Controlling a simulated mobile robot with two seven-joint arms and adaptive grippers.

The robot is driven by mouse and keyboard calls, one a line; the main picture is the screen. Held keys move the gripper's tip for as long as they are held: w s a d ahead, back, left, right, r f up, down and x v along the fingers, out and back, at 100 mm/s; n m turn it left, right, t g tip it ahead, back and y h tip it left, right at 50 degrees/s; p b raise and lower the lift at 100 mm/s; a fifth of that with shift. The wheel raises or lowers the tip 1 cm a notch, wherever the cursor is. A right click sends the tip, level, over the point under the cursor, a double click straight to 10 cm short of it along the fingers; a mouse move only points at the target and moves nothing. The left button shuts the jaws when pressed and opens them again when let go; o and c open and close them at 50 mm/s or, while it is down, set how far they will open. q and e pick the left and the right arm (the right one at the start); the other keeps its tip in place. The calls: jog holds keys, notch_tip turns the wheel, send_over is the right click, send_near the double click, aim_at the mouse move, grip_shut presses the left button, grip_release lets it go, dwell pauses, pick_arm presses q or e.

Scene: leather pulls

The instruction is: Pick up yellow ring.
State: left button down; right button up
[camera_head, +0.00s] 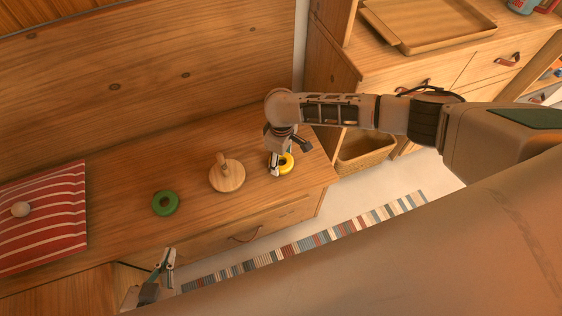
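The yellow ring (288,164) lies on the wooden bench top, near its right end. My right gripper (279,163) reaches down over it from the right side of the view. A pale fingertip is at the ring's left side and covers part of it. I cannot tell whether the fingers are closed on the ring; it appears to rest on the surface. My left gripper (168,257) is at the lower left, in front of the bench and away from the ring. Its two fingers appear apart, with nothing between them.
A round wooden base with a peg (227,176) and a green ring (165,203) stand left of the yellow ring. A red striped cushion (45,225) carries a pale ball (20,209). A cabinet with a wooden tray (425,22) and a basket (365,152) are to the right.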

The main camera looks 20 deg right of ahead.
pick_arm(q)
jog(key=shift+s+f, duration=0.25)
jog(key=shift+f, duration=0.1)
pick_arm(e)
jog(key=shift+c, duration=1)
pick_arm(q)
jog(key=shift+a, duration=0.1)
